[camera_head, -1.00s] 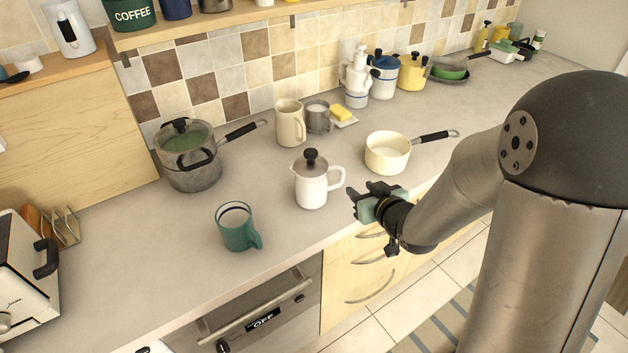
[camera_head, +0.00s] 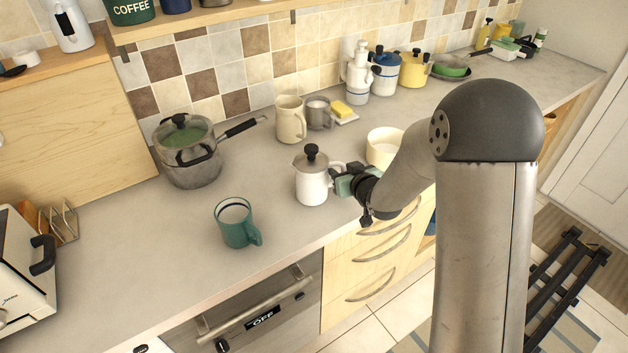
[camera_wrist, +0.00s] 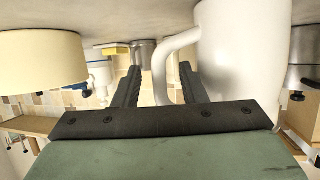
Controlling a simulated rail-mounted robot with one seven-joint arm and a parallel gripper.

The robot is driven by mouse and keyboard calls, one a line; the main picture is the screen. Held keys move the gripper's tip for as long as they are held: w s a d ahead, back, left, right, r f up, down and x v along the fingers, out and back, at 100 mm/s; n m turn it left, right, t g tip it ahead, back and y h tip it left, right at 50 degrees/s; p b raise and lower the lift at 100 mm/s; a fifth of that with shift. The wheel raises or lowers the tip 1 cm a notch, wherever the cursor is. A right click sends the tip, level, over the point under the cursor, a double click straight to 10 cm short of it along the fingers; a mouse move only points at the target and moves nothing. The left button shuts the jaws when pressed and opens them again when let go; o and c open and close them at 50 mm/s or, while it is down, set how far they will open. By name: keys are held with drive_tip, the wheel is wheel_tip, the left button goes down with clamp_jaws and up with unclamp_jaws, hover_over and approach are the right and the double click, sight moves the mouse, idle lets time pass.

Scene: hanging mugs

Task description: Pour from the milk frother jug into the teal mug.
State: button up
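The milk frother jug (camera_head: 312,187) is white with a grey lid and black knob, upright on the counter; its white body fills the upper right of the wrist view (camera_wrist: 240,50). The teal mug (camera_head: 238,232) stands upright to the jug's left and nearer the counter's front edge, handle to the lower right. My gripper (camera_head: 338,180) is at the jug's handle side. In the wrist view its two dark fingers (camera_wrist: 158,85) are apart, with the jug's handle (camera_wrist: 160,62) between them. A gap shows between the handle and the fingers. The teal mug is outside the wrist view.
A cream saucepan (camera_head: 382,148) sits behind my arm, which hides its handle. A cream pitcher (camera_head: 290,120) and grey mug (camera_head: 319,114) stand behind the jug. A lidded pot (camera_head: 188,160) is at the back left. The counter between jug and teal mug is clear.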

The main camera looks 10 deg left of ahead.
drive_tip(key=shift+c, duration=0.4)
clamp_jaws()
drive_tip(key=shift+r+p, duration=1.25)
drive_tip(key=shift+r, duration=1.3)
